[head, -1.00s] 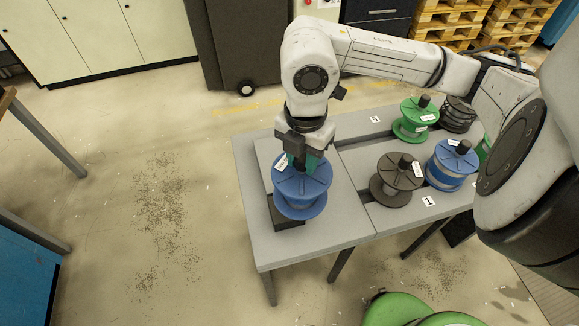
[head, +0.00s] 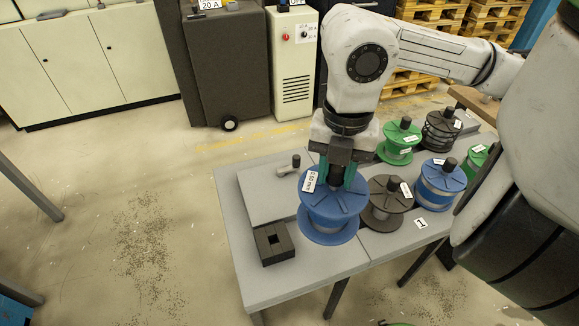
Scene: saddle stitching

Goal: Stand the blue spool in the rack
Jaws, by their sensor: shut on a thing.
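My gripper (head: 338,174) points down and is shut on the hub at the top of a blue spool (head: 320,208). The spool is upright, with a white label on its upper flange, and is held above the table near the seam in the top. The rack appears to be the grey right-hand section (head: 400,240) with numbered tags, where several spools stand. A dark spool (head: 385,205) stands just right of the held spool, and I cannot tell whether they touch. A second blue spool (head: 442,180) stands farther right.
A black block with a square hole (head: 273,243) sits on the left section, beside a grey plate (head: 262,195) with a small handle (head: 289,167). Green spools (head: 400,143) and another dark spool (head: 440,131) stand behind.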

